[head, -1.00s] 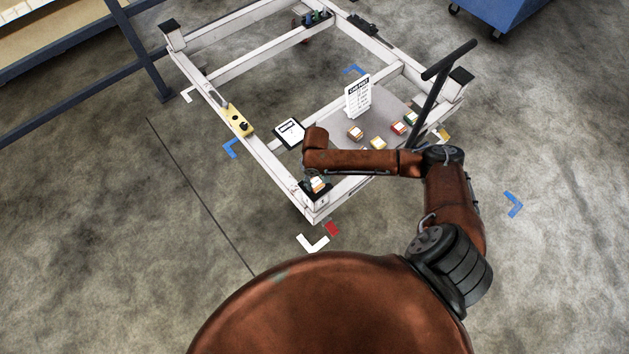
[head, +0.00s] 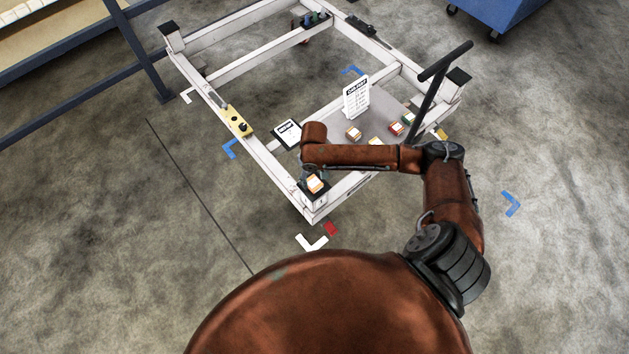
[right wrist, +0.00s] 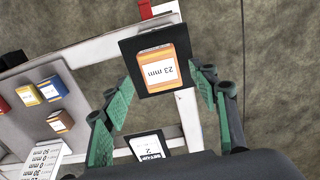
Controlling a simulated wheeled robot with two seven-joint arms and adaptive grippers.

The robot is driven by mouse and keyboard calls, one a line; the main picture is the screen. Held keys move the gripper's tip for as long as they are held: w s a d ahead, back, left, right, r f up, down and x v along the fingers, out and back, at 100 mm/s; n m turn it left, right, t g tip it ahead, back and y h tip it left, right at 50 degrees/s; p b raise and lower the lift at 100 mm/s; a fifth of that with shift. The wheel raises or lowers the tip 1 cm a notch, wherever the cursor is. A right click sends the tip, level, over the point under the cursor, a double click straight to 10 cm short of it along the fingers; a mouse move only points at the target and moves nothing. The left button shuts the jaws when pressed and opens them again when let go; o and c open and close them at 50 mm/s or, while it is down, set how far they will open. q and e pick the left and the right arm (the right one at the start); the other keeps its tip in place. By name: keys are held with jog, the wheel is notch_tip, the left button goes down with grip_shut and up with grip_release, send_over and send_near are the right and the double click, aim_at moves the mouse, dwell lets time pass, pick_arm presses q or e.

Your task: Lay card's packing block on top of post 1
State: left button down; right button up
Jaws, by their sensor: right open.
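An orange block (right wrist: 163,66) with a white "23 mm" label lies on the black pad (right wrist: 128,50) of the near corner post. In the head view the block (head: 315,183) sits on that post's top (head: 318,196). I cannot read the post's number. My right gripper (right wrist: 162,84) is open, its green fingers on either side and apart from the block. In the head view the right gripper (head: 308,174) is mostly hidden under my wrist. The cab post card (head: 356,97) stands on the grey deck, too small to read there. My left gripper is out of view.
Several small coloured blocks (head: 353,134) sit on the grey deck (head: 335,120). A black-framed set-up sign (head: 287,133) and a yellow device (head: 238,122) are at the left rail. A dark handle (head: 432,95) rises at the right. Floor left of the trolley is clear.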

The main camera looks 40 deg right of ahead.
aim_at(314, 183)
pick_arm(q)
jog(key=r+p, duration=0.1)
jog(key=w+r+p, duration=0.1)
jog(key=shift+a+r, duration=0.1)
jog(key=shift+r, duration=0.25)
pick_arm(e)
notch_tip(314, 183, up, 9)
